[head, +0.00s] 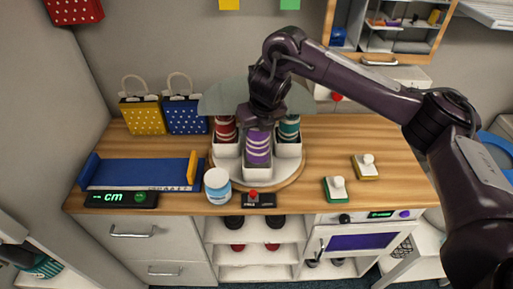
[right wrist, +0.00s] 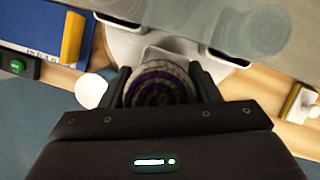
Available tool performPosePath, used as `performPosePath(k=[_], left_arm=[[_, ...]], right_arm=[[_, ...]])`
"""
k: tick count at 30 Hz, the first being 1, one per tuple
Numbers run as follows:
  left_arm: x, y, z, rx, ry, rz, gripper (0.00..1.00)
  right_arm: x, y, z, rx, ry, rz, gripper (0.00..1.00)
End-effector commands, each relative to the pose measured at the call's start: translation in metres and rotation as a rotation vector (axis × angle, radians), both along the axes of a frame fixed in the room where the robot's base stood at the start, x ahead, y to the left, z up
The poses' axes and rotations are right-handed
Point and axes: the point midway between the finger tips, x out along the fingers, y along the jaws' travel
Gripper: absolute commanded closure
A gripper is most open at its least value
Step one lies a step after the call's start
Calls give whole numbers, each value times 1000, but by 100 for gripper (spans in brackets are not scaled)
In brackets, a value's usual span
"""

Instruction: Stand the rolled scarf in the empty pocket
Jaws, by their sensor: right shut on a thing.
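My right gripper (head: 262,122) points down and is shut on the purple rolled scarf (head: 258,150), which is upright with pale stripes. In the right wrist view the scarf's spiral end (right wrist: 160,86) sits between the two fingers. The scarf is at the front white pocket (head: 257,174) of a round carousel (head: 290,178); its lower end meets the pocket's rim, and I cannot tell how deep it sits. A red roll (head: 225,130) stands in the left pocket and a teal roll (head: 289,128) in the right pocket. My left gripper is not in view.
A translucent grey-green cover (head: 222,100) hangs over the carousel's back. A white jar (head: 217,185) and a red-button box (head: 257,199) stand in front. A blue measuring board (head: 140,173) lies left; two stamp-like blocks (head: 336,189) (head: 366,166) stand right.

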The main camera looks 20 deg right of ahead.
Motion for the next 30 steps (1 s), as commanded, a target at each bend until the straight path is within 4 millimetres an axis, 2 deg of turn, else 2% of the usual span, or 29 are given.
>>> performPosePath(k=[1, 8, 14, 26, 27, 30], left_arm=[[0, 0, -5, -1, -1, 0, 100], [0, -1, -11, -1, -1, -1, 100], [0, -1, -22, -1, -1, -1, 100], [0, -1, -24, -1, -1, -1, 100], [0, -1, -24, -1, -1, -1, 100], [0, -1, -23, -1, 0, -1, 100]], right_arm=[[-1, 0, -13, 3, 4, -2, 68], [0, 0, -32, 1, 0, -1, 68], [0, 1, -61, 2, 1, 0, 68], [0, 0, -65, 0, -1, -1, 68], [0, 0, -66, 0, -1, -1, 43], [0, 0, -65, 0, -1, -1, 30]])
